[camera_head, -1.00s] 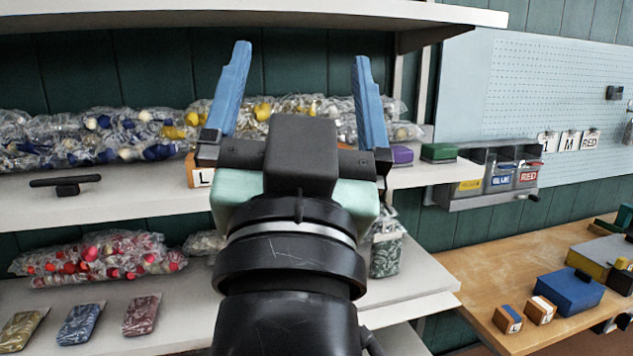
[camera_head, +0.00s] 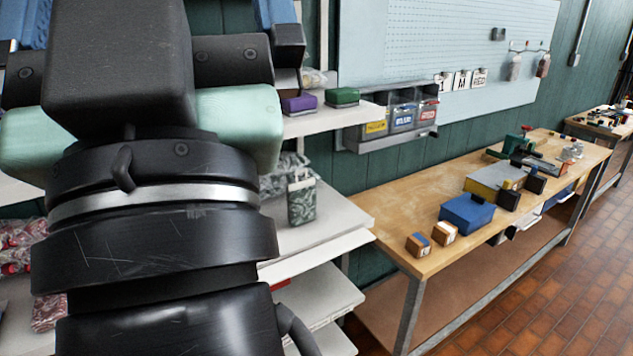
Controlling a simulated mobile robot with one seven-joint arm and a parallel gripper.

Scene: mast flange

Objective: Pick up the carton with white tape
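Two small brown cartons stand side by side near the left end of the wooden bench. The right one has pale tape over its top and looks like the carton with white tape (camera_head: 444,234). The left one is the carton with blue tape (camera_head: 418,245). My gripper (camera_head: 150,12) is large at the upper left, well left of the cartons. Its blue fingers are wide apart, with their tips cut off by the top edge. No object shows between them.
A blue box (camera_head: 467,214) and a grey-yellow box (camera_head: 495,179) stand behind the cartons on the bench (camera_head: 385,215). White shelves (camera_head: 310,225) hold a patterned bag (camera_head: 301,200). Brick floor (camera_head: 510,285) is open at the right.

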